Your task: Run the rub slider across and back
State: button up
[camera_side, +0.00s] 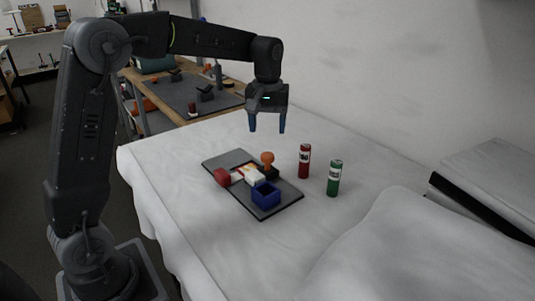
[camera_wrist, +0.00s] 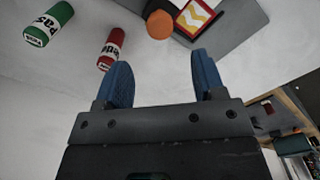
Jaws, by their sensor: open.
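A dark grey board (camera_side: 284,205) lies on the white-covered table. On it stands an orange knob (camera_side: 267,158) on a dark block (camera_side: 270,172), which looks like the rub slider. Beside it are a pale piece with a yellow mark (camera_side: 243,171), a red block (camera_side: 221,177) and an open blue box (camera_side: 266,194). My gripper (camera_side: 267,131) hangs above the board's far side, fingers pointing down, open and empty, apart from everything. In the wrist view, the orange knob (camera_wrist: 160,25) and a red-edged film with a yellow and white zigzag (camera_wrist: 198,17) show beyond the blue fingers (camera_wrist: 162,65).
A red can (camera_side: 304,161) and a green can (camera_side: 333,178) stand upright to the right of the board. A white wall rises behind. A wooden bench with tools (camera_side: 190,95) stands at the back left. The table in front of the cans is bare, with cloth folds.

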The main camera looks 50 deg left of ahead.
aim_at(267, 154)
notch_tip(267, 154, down, 9)
jog(key=shift+r, duration=0.2)
jog(key=shift+c, duration=0.4)
jog(key=shift+a, duration=0.1)
grip_shut()
